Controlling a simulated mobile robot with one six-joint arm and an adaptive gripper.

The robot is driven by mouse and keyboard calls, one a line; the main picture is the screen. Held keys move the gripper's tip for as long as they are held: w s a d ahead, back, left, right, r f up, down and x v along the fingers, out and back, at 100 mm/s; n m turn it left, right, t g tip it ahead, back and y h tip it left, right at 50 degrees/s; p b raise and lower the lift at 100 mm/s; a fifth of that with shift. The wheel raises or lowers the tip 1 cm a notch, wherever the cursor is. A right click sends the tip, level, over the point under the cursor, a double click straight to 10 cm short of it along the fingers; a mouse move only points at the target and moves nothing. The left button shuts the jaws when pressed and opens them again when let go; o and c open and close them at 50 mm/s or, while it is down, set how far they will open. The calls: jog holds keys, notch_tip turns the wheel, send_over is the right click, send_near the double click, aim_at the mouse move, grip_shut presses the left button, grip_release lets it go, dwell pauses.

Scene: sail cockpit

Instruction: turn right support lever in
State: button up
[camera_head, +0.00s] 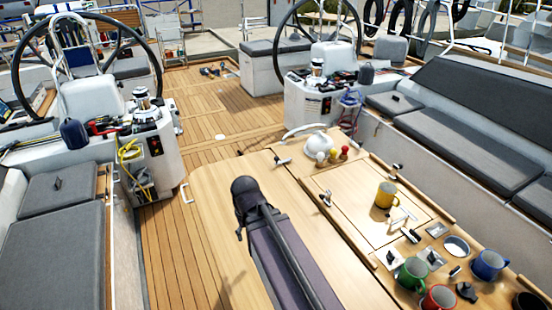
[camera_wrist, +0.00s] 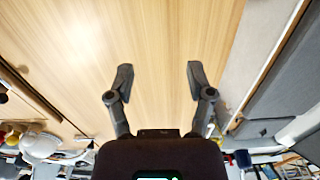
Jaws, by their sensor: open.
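Several small dark-and-metal levers sit on the wooden table: one at the far end near the white dome (camera_head: 283,160), one beside the raised middle panel (camera_head: 326,199), and one on its far right side (camera_head: 396,168). I cannot tell which is the right support lever. The far-end lever also shows low in the wrist view (camera_wrist: 83,137). My gripper (camera_wrist: 158,78) is open and empty, its two dark fingers spread over bare tabletop (camera_wrist: 165,35). In the head view my arm lies over the table's left part and the fingers are hidden.
A yellow mug (camera_head: 385,194) stands on the middle panel. Green (camera_head: 411,273), red (camera_head: 439,298) and blue (camera_head: 489,264) mugs crowd the near right. A white dome (camera_head: 318,144) and small coloured pieces stand at the far end. The deck (camera_head: 165,245) left of the table is clear.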

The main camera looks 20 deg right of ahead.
jog(key=w+d+r+n+t+p, duration=0.1)
jog(key=w+d, duration=0.4)
jog(key=w, duration=0.4)
jog(key=w+d+r+t+p, duration=0.15)
jog(key=w+d, duration=0.25)
jog(key=w, duration=0.5)
jog(key=n+t+h+p, duration=0.1)
jog(key=n+t, duration=0.1)
send_near(277, 158)
jog(key=v, duration=0.4)
jog(key=shift+f, duration=0.15)
jog(key=b+x, duration=1.2)
jog(key=x, duration=0.1)
jog(key=shift+w+f, duration=0.15)
jog(key=shift+w, duration=0.15)
grip_shut()
